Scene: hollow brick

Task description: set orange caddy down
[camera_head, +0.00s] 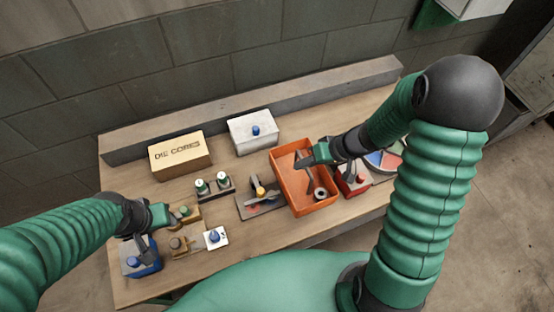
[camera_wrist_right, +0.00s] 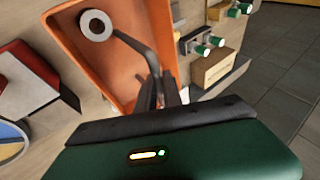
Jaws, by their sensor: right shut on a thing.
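The orange caddy (camera_head: 289,190) is an open tray at the right of the workbench, with a dark handle bar (camera_head: 307,170) across it and a grey ring-shaped part (camera_head: 320,193) inside. My right gripper (camera_head: 312,158) is over the caddy's far right part, shut on the handle. In the right wrist view, the caddy (camera_wrist_right: 72,50) lies beyond the fingers (camera_wrist_right: 170,92), which close on the dark bar. I cannot tell whether its bottom touches the bench. My left gripper (camera_head: 150,226) is at the left, above a blue block; its fingers are too small to read.
The wooden bench (camera_head: 135,180) carries a die cores box (camera_head: 180,155), a white box (camera_head: 254,132), green-capped parts (camera_head: 213,185), a grey fixture (camera_head: 262,203) and a blue block (camera_head: 141,256). A red block (camera_head: 353,180) stands close to the caddy's right side.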

